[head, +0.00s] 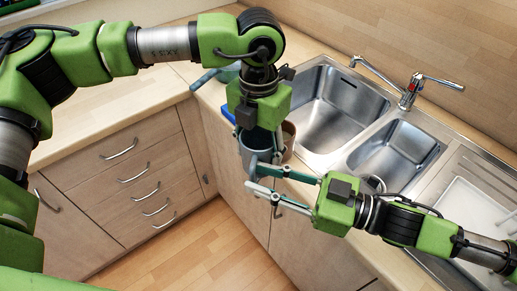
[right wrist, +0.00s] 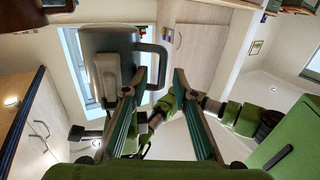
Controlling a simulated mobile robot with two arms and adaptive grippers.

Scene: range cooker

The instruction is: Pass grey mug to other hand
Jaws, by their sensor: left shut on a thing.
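The grey mug (head: 257,155) hangs in the air in front of the counter edge in the head view. My left gripper (head: 255,128) is shut on it from above. My right gripper (head: 252,177) reaches in from the right, open, with its fingertips at the mug's handle side. In the right wrist view the mug (right wrist: 110,62) is seen large, with its handle (right wrist: 163,60) pointing right. The right fingertips (right wrist: 160,76) stand apart there, with the outer part of the handle between them in the picture. Whether they touch it is unclear.
A brown cup (head: 288,140) stands on the counter just behind the mug. A blue object (head: 229,114) lies near my left gripper. The double sink (head: 340,110) and its tap (head: 410,92) are at the right. Drawers (head: 130,170) are at the left; the floor below is clear.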

